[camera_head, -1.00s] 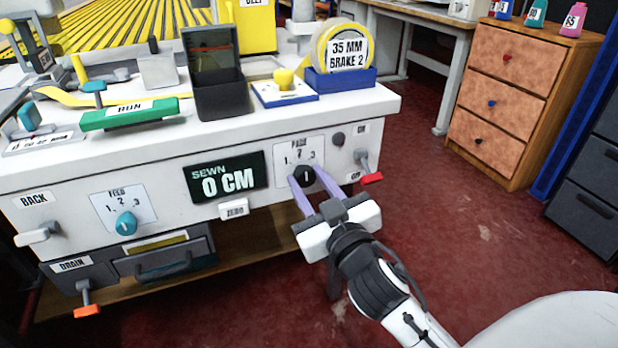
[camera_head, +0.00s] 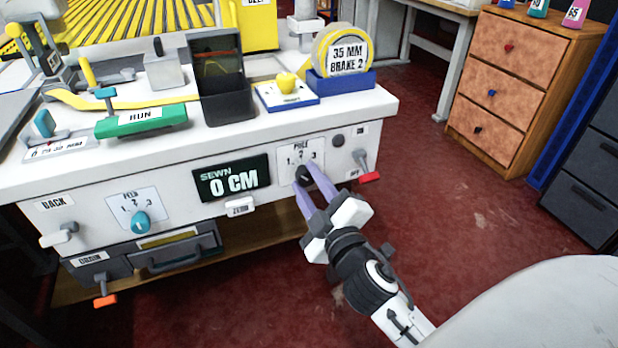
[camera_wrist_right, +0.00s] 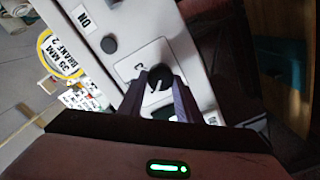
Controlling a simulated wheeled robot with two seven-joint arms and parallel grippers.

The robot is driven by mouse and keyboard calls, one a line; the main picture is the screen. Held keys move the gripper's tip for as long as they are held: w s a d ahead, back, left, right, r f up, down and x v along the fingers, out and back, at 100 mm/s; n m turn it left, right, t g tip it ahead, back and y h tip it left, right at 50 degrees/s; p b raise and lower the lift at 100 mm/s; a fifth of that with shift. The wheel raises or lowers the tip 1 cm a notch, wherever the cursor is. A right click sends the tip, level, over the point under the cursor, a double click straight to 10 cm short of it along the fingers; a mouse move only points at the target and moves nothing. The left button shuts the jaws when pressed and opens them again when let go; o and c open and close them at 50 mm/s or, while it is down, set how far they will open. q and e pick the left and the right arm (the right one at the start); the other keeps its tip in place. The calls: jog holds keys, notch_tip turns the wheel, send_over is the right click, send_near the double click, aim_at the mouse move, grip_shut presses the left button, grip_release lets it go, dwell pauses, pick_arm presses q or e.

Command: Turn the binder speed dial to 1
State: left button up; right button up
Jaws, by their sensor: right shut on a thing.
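The black dial (camera_head: 303,173) sits on a white panel marked 1, 2, 3 on the machine's front, right of the SEWN display. Its small heading is too blurred to read surely. My right gripper (camera_head: 309,184) is shut on this dial, its purple fingers on either side of the knob and tilted. The right wrist view shows the dial (camera_wrist_right: 160,77) between the fingers; its pointer mark is hard to make out. A teal dial (camera_head: 141,223) with a FEED-like label and marks 1, 2, 3 is at the lower left of the front. My left gripper is not in view.
The SEWN display (camera_head: 232,179) reads 0 CM, with a ZERO button (camera_head: 240,207) below. A red-tipped switch lever (camera_head: 368,176) is close right of the black dial. Open red floor (camera_head: 460,220) lies right of the machine.

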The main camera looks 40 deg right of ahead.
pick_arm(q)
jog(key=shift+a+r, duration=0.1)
pick_arm(e)
jog(key=shift+n, duration=0.3)
jog(key=o, duration=1)
jog(key=shift+o, duration=0.2)
jog(key=shift+s, duration=0.1)
jog(key=shift+s+a, duration=0.1)
jog(key=shift+s, duration=0.15)
pick_arm(q)
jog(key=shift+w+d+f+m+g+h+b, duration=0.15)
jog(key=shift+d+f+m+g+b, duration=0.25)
jog(key=shift+b, duration=0.45)
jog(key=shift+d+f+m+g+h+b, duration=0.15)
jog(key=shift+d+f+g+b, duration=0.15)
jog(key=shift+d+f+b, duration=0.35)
pick_arm(e)
jog(key=v, duration=0.9)
jog(key=shift+s, duration=0.35)
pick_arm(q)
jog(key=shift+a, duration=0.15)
